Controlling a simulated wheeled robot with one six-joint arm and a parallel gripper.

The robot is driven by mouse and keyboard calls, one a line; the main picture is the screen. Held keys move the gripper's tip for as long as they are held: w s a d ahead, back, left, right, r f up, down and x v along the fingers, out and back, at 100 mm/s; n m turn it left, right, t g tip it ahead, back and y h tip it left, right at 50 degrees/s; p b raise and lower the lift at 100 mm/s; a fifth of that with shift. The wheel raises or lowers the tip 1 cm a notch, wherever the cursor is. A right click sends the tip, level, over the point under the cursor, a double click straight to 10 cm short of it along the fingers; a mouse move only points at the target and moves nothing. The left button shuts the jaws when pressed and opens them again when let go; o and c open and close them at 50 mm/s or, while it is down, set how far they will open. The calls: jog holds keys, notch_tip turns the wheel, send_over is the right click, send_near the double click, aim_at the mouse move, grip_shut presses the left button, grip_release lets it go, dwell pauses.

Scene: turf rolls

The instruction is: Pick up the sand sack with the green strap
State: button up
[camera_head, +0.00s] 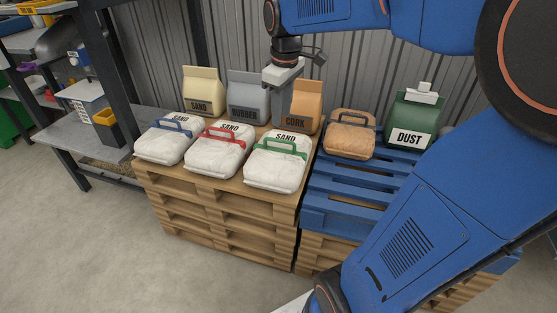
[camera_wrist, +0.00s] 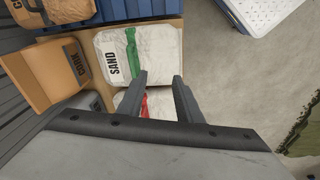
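The white sand sack with the green strap (camera_head: 275,174) lies at the front right of the wooden pallet stack. My gripper (camera_head: 280,118) hangs pointing down above the pallet, behind this sack and beside the cork bag. In the wrist view my gripper (camera_wrist: 160,76) has its two fingers apart with nothing between them. The fingers appear clear of the green strap. My gripper body hides the bottom of the wrist view.
White sacks with a red strap (camera_head: 213,162) and a blue strap (camera_head: 162,148) lie to the left. Upright sand (camera_head: 203,88), rubber (camera_head: 246,90) and cork (camera_head: 308,98) bags stand behind. A brown sack (camera_head: 348,141) and green dust bag (camera_head: 412,113) stand on the blue pallet (camera_head: 335,185).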

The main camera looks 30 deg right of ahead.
jog(key=w+d+f+n+g, duration=0.1)
jog(key=w+d+n, duration=0.25)
jog(key=w, duration=0.55)
send_near(280, 141)
jog(key=shift+m, duration=0.35)
jog(key=f, duration=0.5)
jog(key=shift+w+a+f, duration=0.2)
jog(key=shift+w+a, duration=0.05)
jog(key=shift+w, duration=0.1)
jog(key=shift+w+d+f, duration=0.1)
jog(key=shift+d+f, duration=0.1)
jog(key=shift+f, duration=1.1)
jog(key=shift+d+f, duration=0.25)
jog(key=shift+f, duration=1.05)
grip_shut()
jog(key=shift+r, duration=0.1)
